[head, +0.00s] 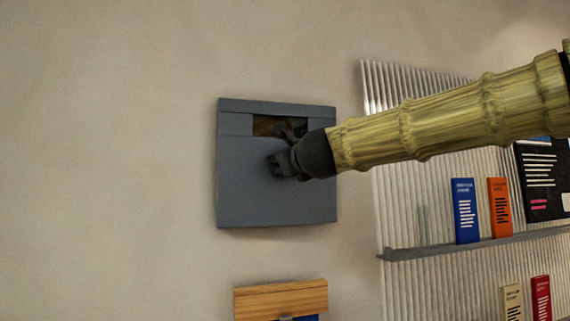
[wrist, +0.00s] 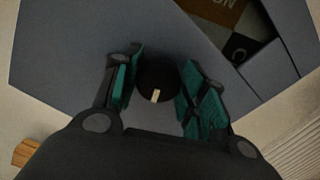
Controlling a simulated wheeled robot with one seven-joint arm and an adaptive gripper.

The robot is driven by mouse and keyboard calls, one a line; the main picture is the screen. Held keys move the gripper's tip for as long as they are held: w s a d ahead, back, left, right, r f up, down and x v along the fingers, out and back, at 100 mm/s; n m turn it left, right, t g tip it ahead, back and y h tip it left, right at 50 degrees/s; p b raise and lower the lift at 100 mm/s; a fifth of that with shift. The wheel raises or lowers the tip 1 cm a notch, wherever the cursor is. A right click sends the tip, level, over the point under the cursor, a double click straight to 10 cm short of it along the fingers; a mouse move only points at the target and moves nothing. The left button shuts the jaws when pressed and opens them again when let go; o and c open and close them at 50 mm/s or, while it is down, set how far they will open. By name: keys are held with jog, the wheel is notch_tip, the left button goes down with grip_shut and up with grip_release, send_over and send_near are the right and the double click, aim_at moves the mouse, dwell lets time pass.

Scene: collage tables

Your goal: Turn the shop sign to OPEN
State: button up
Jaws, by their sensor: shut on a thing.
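The shop sign is a dark grey square panel (head: 270,205) on the wall, and it fills much of the wrist view (wrist: 80,40). A slot window (head: 264,125) near its top shows a dark brownish part. In the wrist view, the window (wrist: 225,12) shows a brown piece with pale letters and a dark piece with a letter like C; I cannot read the whole word. My gripper (head: 279,160) is at the panel's front, below the window. Its teal-padded fingers (wrist: 160,66) are shut on a round black knob (wrist: 156,76) with a pale mark. In the head view the gripper hides the knob.
A ribbed panel (head: 385,150) with a grey shelf (head: 410,252) stands at the right. Blue (head: 465,212) and orange (head: 498,208) boxes stand on the shelf. A wooden block (head: 280,300) is below the sign. The wall left of the sign is clear.

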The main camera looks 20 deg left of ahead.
jog(key=n+b, duration=0.3)
jog(key=n, duration=0.7)
jog(key=n+b, duration=0.3)
jog(key=n, duration=0.7)
jog(key=f+n+b, duration=0.1)
jog(key=n+b, duration=0.2)
jog(key=n, duration=0.8)
jog(key=shift+f, duration=0.1)
dwell(0.5)
jog(key=o, duration=1)
jog(key=shift+d, duration=0.1)
